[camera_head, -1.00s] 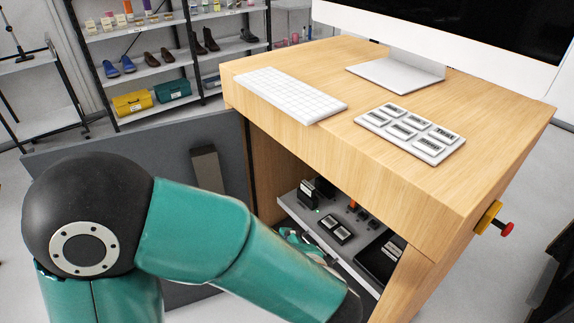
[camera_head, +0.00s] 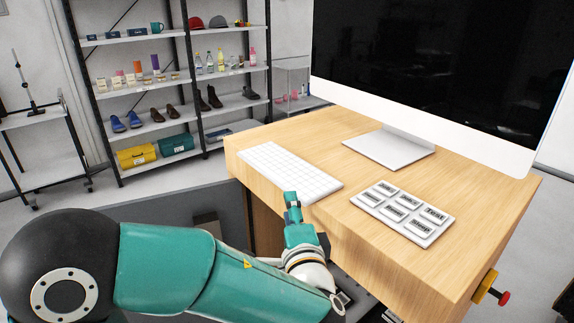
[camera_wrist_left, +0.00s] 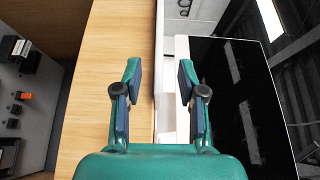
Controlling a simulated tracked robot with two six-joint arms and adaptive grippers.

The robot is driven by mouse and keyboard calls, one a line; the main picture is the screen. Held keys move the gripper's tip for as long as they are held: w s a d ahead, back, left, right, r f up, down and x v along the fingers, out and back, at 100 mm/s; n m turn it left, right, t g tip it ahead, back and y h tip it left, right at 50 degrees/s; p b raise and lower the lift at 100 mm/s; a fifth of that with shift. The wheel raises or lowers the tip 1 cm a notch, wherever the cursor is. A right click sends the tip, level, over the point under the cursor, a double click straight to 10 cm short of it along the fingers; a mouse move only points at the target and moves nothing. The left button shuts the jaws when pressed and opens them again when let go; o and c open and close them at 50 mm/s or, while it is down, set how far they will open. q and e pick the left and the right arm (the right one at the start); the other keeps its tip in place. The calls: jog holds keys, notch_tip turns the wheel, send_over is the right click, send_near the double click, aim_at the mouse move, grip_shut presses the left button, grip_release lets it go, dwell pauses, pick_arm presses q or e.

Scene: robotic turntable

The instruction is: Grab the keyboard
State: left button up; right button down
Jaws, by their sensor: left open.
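The white keyboard (camera_head: 288,170) lies flat on the front left part of the wooden desk top in the head view. My left gripper (camera_head: 292,198) is at the desk's front edge, just in front of the keyboard's near long side and close to its right end. It points up and looks empty; contact with the keyboard cannot be told. In the left wrist view the two fingers of my left gripper (camera_wrist_left: 158,80) stand apart. My right gripper is not in view.
The wooden desk (camera_head: 350,230) carries a button panel (camera_head: 403,212) right of the keyboard and a large monitor (camera_head: 430,70) behind. A red knob (camera_head: 503,297) sticks out from its right side. Shelves (camera_head: 160,120) stand at the back left. A dark screen also fills the wrist view's right side.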

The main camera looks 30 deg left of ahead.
pick_arm(q)
jog(key=p+x, duration=0.3)
jog(key=x, duration=0.3)
jog(key=shift+w+d+f, duration=0.1)
jog(key=shift+d, duration=0.05)
grip_shut()
